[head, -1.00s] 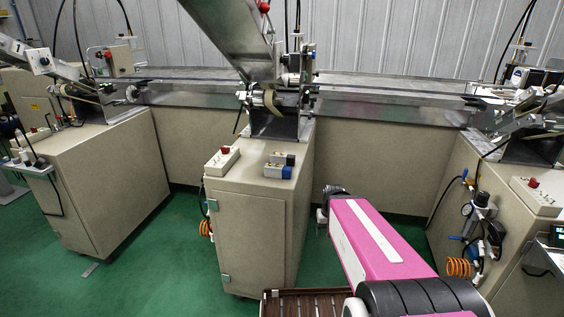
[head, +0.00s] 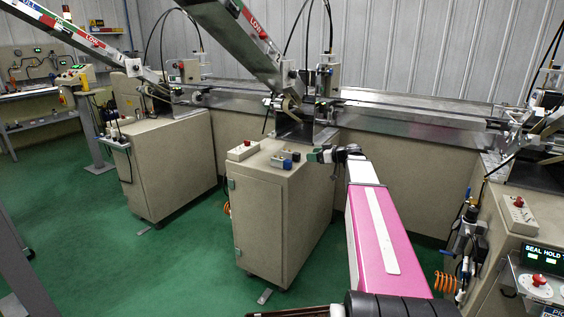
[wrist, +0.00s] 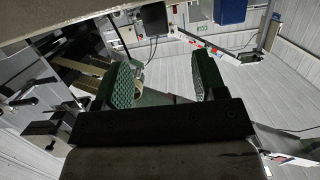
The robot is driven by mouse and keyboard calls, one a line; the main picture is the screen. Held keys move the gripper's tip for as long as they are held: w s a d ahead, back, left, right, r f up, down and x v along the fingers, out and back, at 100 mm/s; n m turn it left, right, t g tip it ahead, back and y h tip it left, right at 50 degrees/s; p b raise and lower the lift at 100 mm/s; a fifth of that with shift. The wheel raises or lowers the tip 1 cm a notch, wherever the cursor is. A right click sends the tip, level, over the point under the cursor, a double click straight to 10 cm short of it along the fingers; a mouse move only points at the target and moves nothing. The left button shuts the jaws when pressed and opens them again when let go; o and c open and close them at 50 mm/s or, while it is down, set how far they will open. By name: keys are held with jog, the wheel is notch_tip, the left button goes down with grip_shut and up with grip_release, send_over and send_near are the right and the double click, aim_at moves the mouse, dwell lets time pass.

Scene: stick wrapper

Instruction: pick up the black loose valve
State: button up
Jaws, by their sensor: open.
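The black loose valve (head: 295,157) is a small dark block on top of the middle beige cabinet (head: 262,176), beside a blue valve (head: 286,164). What looks like the black valve (wrist: 154,20) shows at the top edge of the wrist view, with the blue block (wrist: 230,11) to its right. My gripper (head: 318,156) is just right of the valves in the head view, pointing left. In the wrist view my gripper (wrist: 164,82) has its two green-padded fingers spread apart, with nothing held between them.
A white box with a red button (head: 243,151) stands left of the valves on the cabinet top. Behind is a metal machine head (head: 300,125) on a long conveyor (head: 400,117). A right-hand cabinet (head: 500,235) stands beyond my arm.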

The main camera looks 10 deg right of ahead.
aim_at(298, 154)
jog(key=x, duration=0.5)
jog(key=shift+w+a+r, duration=0.2)
jog(key=shift+a, duration=0.1)
jog(key=shift+x, duration=2.65)
jog(key=shift+w+d+f, duration=0.1)
jog(key=shift+w+d, duration=0.05)
jog(key=c, duration=1.1)
